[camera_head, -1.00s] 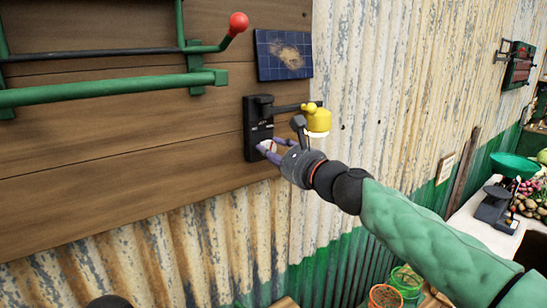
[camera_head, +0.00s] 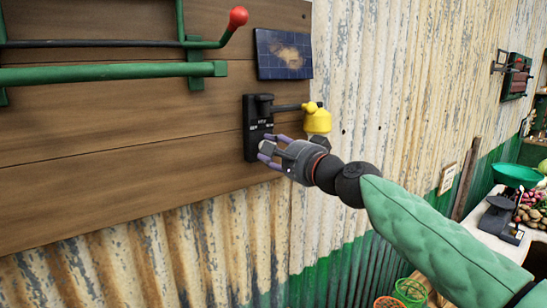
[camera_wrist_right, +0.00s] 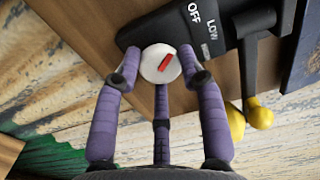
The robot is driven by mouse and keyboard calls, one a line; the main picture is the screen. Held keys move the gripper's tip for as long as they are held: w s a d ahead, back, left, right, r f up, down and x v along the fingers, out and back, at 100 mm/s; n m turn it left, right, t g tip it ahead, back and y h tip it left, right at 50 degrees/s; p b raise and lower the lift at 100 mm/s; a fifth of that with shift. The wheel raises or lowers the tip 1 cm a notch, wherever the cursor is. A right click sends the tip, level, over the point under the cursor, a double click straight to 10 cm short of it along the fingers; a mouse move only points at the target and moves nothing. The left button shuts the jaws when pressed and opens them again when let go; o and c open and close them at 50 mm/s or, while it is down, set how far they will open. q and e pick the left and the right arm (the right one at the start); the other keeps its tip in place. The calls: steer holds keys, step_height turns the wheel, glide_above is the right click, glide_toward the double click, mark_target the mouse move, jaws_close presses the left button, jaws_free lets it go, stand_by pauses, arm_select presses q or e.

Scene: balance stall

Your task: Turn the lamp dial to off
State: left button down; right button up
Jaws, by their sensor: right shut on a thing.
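The lamp's black control panel (camera_head: 250,142) is on the wooden wall, with a yellow lamp head (camera_head: 318,120) on an arm at its right. My right gripper (camera_head: 267,154) is at the panel's lower part. In the right wrist view its purple fingers (camera_wrist_right: 160,75) are shut around a round white dial (camera_wrist_right: 150,66) with a red mark. The mark slants up to the right in that view. The labels OFF and LOW show on the panel (camera_wrist_right: 172,28); another label beside the dial is partly hidden by a finger. My left gripper is not in view.
A green rail frame (camera_head: 110,77) with a red-knobbed lever (camera_head: 238,17) is at upper left. A blue solar panel (camera_head: 284,53) hangs above the lamp. A scale with a green pan (camera_head: 515,175) stands on a table at right. Baskets (camera_head: 410,292) are below.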

steer(key=n+b, duration=0.2)
steer(key=n, duration=0.2)
steer(key=shift+n, duration=0.3)
stand_by(0.5)
steer(key=o, duration=1.1)
steer(key=shift+w, duration=0.15)
steer(key=v, duration=1.2)
